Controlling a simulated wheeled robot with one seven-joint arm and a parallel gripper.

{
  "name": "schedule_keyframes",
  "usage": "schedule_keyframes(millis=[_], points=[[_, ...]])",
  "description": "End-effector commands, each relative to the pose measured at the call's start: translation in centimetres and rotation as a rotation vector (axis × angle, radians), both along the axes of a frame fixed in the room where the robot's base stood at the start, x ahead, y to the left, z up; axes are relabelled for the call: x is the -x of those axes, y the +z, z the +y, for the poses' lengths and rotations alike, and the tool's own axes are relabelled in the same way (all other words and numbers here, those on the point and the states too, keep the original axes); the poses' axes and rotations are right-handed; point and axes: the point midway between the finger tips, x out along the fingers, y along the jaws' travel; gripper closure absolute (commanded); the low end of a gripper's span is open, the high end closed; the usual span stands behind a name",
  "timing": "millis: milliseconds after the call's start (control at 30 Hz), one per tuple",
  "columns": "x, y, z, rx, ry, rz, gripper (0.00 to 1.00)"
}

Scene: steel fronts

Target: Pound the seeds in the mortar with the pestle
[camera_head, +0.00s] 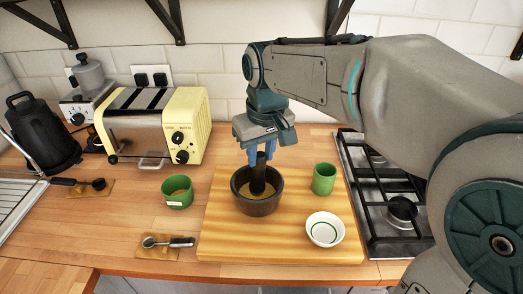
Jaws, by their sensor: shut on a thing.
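The dark mortar (257,207) stands upright on a wooden board, with a tan layer of what look like seeds inside it. The dark pestle (259,176) stands nearly upright in the mortar, its lower end down at the tan layer. My gripper (260,150), with blue fingers, is above the mortar and shut on the pestle's upper end. The fingers hide the top of the pestle. Whether the pestle's tip presses on the seeds cannot be told.
On the board (290,248) stand a green cup (324,179) and a white bowl (325,230) right of the mortar. A green pot (177,192) and a spoon (168,242) lie left. A toaster (155,125) stands behind left, a gas hob (385,200) right.

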Motion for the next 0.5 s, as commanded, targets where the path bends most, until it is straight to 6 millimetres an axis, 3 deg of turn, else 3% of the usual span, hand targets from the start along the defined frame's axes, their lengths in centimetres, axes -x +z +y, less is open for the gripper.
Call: schedule_keyframes(millis=[367,500], points=[[0.0,-2.1,0.0,-0.001,0.0,-0.002,0.97],[0.0,-1.8,0.0,-0.001,0.0,-0.002,0.97]])
